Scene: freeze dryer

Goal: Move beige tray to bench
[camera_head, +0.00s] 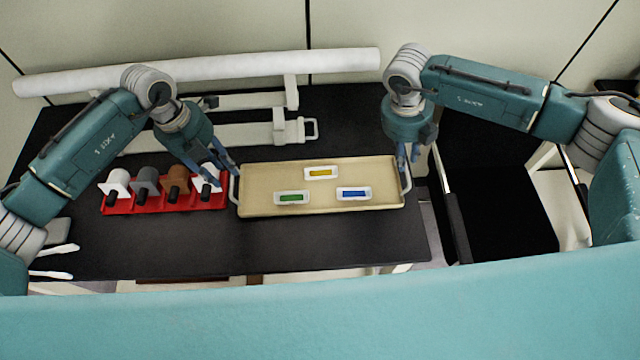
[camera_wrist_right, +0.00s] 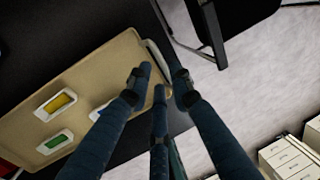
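The beige tray (camera_head: 265,174) lies on the black bench at its right end, with a handle on each short side. It carries a yellow-marked white holder (camera_head: 321,173), a green one (camera_head: 291,198) and a blue one (camera_head: 354,193). My left gripper (camera_head: 228,176) is at the left handle (camera_head: 234,188), fingers apart; contact cannot be told. My right gripper (camera_head: 408,160) is above the right handle (camera_head: 407,181). In the right wrist view its open fingers (camera_wrist_right: 160,77) are on both sides of the handle (camera_wrist_right: 157,58), and the tray (camera_wrist_right: 95,70) lies to the left.
A red rack (camera_head: 160,203) with several coloured items stands left of the tray, close to my left gripper. White pipework (camera_head: 220,66) runs behind. The black bench (camera_head: 200,247) is clear in front. A black-topped cart (camera_head: 500,210) stands to the right across a gap.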

